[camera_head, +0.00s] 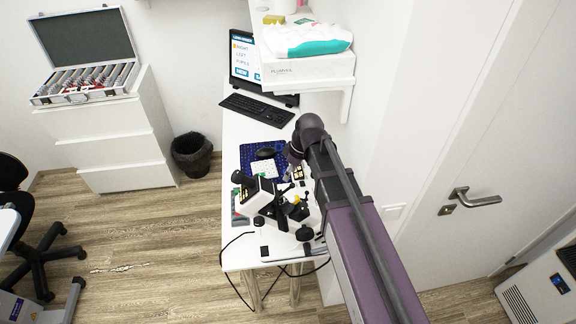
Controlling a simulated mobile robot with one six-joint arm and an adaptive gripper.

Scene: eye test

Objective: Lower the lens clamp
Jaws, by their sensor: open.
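A black-and-white lensmeter-like instrument (262,194) stands on the near part of the white desk, with its eyepiece tilted up to the left. Small black knobs and a yellow part show on its right side. The lens clamp is too small to make out among these parts. My arm reaches in from the lower right and bends down at its far end. My gripper (294,178) is open, small in the picture, just above and right of the instrument. My arm partly hides it. I cannot tell whether it touches the instrument.
The white desk (233,240) also bears a blue mat (247,152), a mouse (265,153), a keyboard (257,110) and a screen (243,58). A shelf (340,86) with a box overhangs its right side. Cables hang at the near edge. A lens case (85,60) stands left.

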